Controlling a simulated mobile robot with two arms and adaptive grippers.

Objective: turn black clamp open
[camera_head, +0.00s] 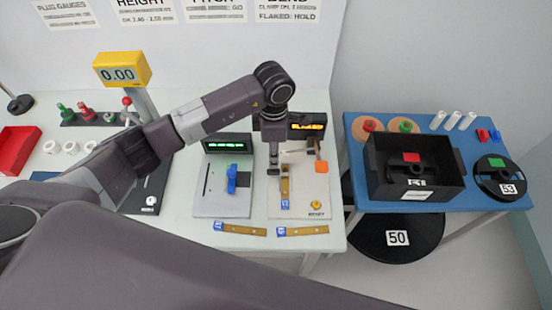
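My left arm reaches in from the left, and its gripper (273,168) points down over the left part of the bend station's pale base plate (310,205). The fingertips are dark and close together, beside the upper end of a gold strip with a blue tag (285,201). The black clamp cannot be told apart from the dark gripper here; the gripper and wrist cover that spot. Whether the fingers touch or grip anything is not clear. My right gripper is not in view.
Left of the station is a grey unit with a blue slider (232,180) and a green display (227,143). Two tagged strips (238,228) (302,231) lie at the front table edge. A blue side table (360,190) holds a black bin (435,185) and a reel (499,180).

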